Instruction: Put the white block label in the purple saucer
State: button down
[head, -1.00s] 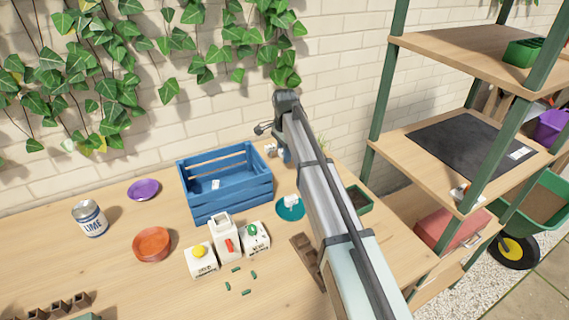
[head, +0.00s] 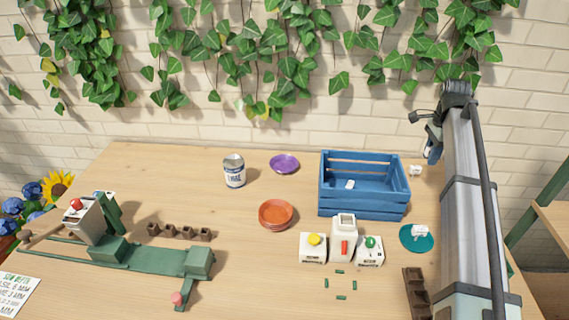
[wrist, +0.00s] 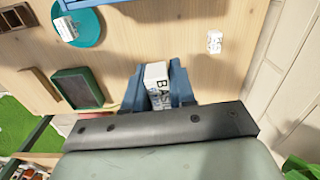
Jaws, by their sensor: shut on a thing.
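My gripper (wrist: 158,76) is shut on a white block label (wrist: 157,88) with dark lettering that starts "BAS"; its blue fingers press on both sides. In the head view my gripper (head: 433,140) is raised at the right, beyond the blue crate, and the held label cannot be made out there. The purple saucer (head: 284,164) lies at the back of the table, left of the crate and well left of my gripper. It looks empty and is outside the wrist view.
The blue crate (head: 362,206) holds a small white piece (head: 349,185). A tin (head: 234,171) and orange saucers (head: 276,214) flank the purple saucer.

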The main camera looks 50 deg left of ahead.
jog(key=s+a, duration=0.5)
jog(key=a, duration=0.7)
jog(key=s+a, duration=0.5)
jog(key=a, duration=0.7)
send_over(284, 166)
jog(key=shift+m, duration=0.4)
jog(key=shift+s+f, duration=0.1)
jog(key=shift+f, duration=7.4)
jog(key=shift+f, duration=0.1)
jog(key=c, duration=0.9)
grip_release()
jog(key=shift+c, duration=0.2)
notch_tip(284, 166, up, 12)
